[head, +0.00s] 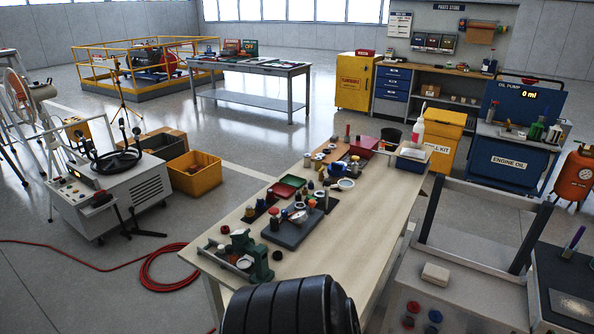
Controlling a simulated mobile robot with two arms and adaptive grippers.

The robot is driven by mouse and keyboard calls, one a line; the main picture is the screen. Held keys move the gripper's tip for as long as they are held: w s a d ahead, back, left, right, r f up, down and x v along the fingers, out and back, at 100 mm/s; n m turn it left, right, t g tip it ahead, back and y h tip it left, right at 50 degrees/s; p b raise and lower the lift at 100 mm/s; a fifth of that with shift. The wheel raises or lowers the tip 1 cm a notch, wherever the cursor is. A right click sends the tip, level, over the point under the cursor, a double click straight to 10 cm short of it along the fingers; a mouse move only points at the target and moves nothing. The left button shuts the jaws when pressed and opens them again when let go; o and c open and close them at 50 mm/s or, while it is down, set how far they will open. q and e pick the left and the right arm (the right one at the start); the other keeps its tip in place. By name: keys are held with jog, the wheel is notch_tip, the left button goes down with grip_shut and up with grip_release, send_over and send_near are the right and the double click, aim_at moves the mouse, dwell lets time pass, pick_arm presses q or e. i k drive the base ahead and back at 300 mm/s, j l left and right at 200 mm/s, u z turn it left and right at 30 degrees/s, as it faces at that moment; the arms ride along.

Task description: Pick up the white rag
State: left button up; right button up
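A small off-white, folded-looking pad (436,274) lies flat on the light top of a low cart (480,276) at the lower right. It looks like the white rag, but it is small in the view and its cloth texture cannot be made out. Nothing touches it from above, and its top and near side show. Neither of my grippers is in view.
Red and blue round caps (435,316) sit in front of the pad. A dark upright post (531,238) rises at the cart's right. The wooden workbench (375,225) to the left is crowded with tools and jars. A red hose (160,285) lies on the floor.

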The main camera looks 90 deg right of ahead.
aim_at(433, 273)
jog(key=z, duration=3.85)
